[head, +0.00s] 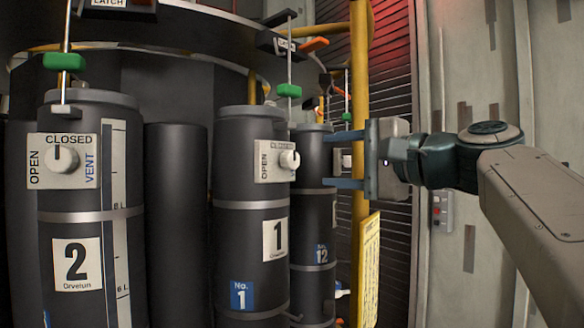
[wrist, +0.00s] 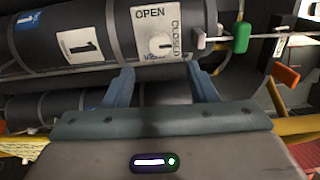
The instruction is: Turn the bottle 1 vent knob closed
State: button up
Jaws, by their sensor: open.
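Bottle 1 (head: 252,228) is a dark upright cylinder with a "1" label, in the middle of the head view. Its white vent knob (head: 289,159) sits on a plate (head: 265,176) marked OPEN and CLOSED. The knob's pointer direction is too small to read surely. My gripper (head: 328,161) is open and empty, right of the knob, its fingers pointing toward bottle 1. In the wrist view, bottle 1 (wrist: 100,42) lies across the top. The knob (wrist: 160,45) appears beyond and between the two spread fingertips (wrist: 160,72), with a gap visible.
Bottle 2 (head: 78,225), with its own vent knob (head: 62,158), stands at the left. Bottle 12 (head: 313,225) stands behind bottle 1. A green handle (head: 289,90) hangs on a rod above bottle 1. A yellow post (head: 360,90) rises behind my gripper.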

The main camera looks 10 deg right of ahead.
jog(key=v, duration=0.5)
dwell(0.4)
